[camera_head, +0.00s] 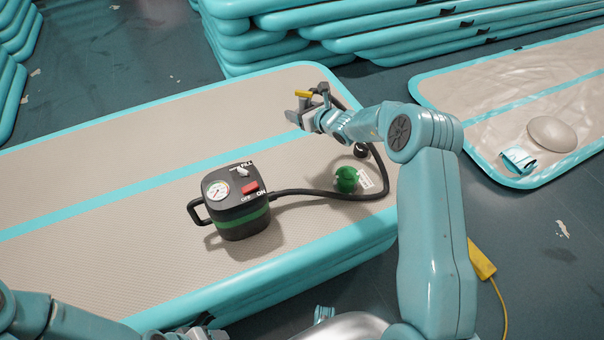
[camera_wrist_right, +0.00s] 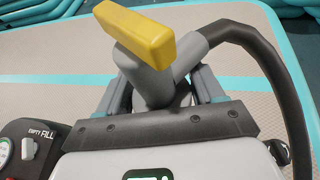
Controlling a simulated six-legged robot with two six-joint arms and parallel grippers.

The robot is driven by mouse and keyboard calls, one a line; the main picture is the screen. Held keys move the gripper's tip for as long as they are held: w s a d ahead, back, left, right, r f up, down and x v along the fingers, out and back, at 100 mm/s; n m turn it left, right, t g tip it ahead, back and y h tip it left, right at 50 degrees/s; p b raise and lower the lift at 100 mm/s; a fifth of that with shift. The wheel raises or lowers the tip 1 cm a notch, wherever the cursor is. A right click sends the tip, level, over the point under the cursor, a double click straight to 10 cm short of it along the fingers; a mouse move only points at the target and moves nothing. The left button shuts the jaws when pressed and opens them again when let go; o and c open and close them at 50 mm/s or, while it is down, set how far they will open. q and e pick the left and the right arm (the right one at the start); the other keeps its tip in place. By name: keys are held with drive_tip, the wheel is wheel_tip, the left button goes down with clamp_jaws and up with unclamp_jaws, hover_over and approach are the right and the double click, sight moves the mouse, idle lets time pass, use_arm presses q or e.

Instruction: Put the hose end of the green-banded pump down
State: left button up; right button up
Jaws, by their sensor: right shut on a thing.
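The pump with the green band (camera_head: 240,219) stands upright on the beige inflated track (camera_head: 130,165). It has a gauge, a red ON/OFF switch and a FILL/EMPTY knob. Its black hose (camera_head: 330,193) loops right and up to my right gripper (camera_head: 312,112). My right gripper is shut on the grey hose end, whose yellow handle (camera_head: 304,94) sticks out; in the right wrist view the hose end (camera_wrist_right: 152,82) sits between the jaws. It appears held above the track. My left gripper (camera_head: 186,329) is only partly visible at the bottom edge, its jaws unclear.
A green round object (camera_head: 346,179) with a white tag and a small black round part (camera_head: 361,150) are beside the hose. A flatter track (camera_head: 525,95) lies at right, and stacked tracks (camera_head: 250,40) stand behind. The track left of the pump is clear.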

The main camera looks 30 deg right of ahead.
sight(302, 157)
drive_tip(key=w+f, duration=0.1)
drive_tip(key=w+d+f+m+h+b, duration=0.1)
drive_tip(key=w+d+f+h+b, duration=0.1)
drive_tip(key=shift+w+f+m, duration=0.15)
drive_tip(key=shift+m, duration=0.25)
wheel_tip(302, 157, down, 15)
drive_tip(key=b, duration=0.3)
drive_tip(key=shift+w+b, duration=0.1)
drive_tip(key=shift+b, duration=0.25)
use_arm(q)
wheel_tip(302, 157, down, 9)
drive_tip(key=b, duration=0.1)
drive_tip(key=shift+b, duration=0.3)
use_arm(e)
drive_tip(key=shift+f, duration=2.1)
drive_tip(key=shift+f, duration=0.15)
drive_tip(key=o, duration=1.1)
use_arm(q)
drive_tip(key=shift+f, duration=0.15)
